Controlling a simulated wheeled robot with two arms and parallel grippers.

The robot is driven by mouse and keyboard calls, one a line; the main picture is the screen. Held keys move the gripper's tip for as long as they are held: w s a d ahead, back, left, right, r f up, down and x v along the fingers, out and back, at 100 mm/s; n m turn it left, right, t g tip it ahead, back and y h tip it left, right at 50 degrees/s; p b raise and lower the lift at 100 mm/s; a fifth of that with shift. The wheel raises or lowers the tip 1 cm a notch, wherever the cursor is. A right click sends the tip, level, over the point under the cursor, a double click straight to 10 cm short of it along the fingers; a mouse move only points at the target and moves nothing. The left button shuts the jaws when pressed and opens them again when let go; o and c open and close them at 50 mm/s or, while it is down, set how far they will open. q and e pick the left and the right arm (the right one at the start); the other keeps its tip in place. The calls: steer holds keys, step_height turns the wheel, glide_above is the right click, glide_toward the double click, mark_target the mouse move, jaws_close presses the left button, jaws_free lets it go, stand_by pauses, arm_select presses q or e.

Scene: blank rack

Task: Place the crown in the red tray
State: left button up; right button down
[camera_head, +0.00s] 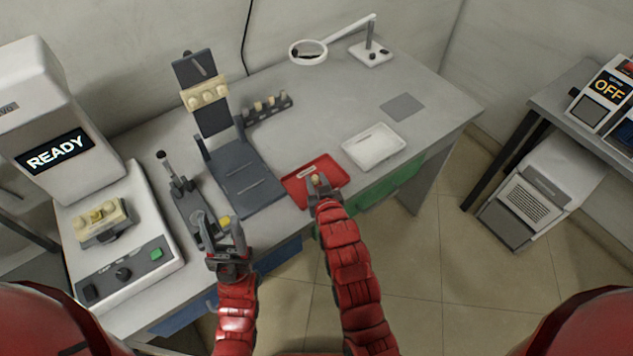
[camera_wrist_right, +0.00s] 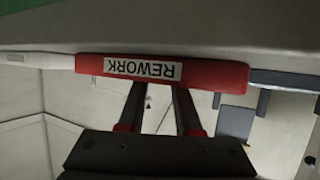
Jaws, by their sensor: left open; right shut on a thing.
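The red tray (camera_head: 336,174) lies on the bench near its front edge. Its front wall, labelled REWORK, shows upside down in the right wrist view (camera_wrist_right: 220,76). My right gripper (camera_head: 318,183) is over the front part of the tray, shut on a small beige thing, which looks like the crown (camera_head: 316,177). In the right wrist view the fingertips pass behind the tray's wall, so the crown and its contact with the tray floor are hidden. My left gripper (camera_head: 227,228) is open at the bench's front edge, by the articulator-like metal device (camera_head: 187,199).
A white tray (camera_head: 374,147) lies right of the red one. A dark stand (camera_head: 250,183) with a beige dental model (camera_head: 205,92) is to the left. A READY machine (camera_head: 55,152) stands far left. A magnifier lamp (camera_head: 308,51) is at the back.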

steer(key=shift+f, duration=0.1)
steer(key=c, duration=0.6)
jaws_free()
